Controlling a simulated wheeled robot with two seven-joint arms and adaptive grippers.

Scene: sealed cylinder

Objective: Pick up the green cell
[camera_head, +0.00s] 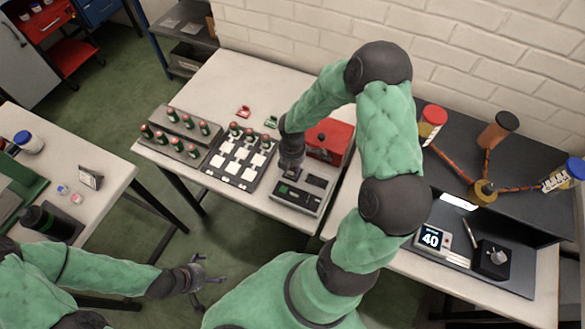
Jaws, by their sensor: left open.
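Several dark green cells with red tops stand upright in a stepped grey rack (190,131) on the middle table, and a few more stand on a black board with white squares (238,160). I cannot tell which one is the green cell. A small green piece (271,122) lies behind the board, near a small red piece (243,112). My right gripper (290,172) points down at the left part of a grey device with dark slots (301,194); its fingertips are too small to read. My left gripper (203,280) is open and empty over the floor, well short of the table.
A red box (328,138) stands behind the grey device. A left table (104,205) carries small items. The middle table's back left is clear.

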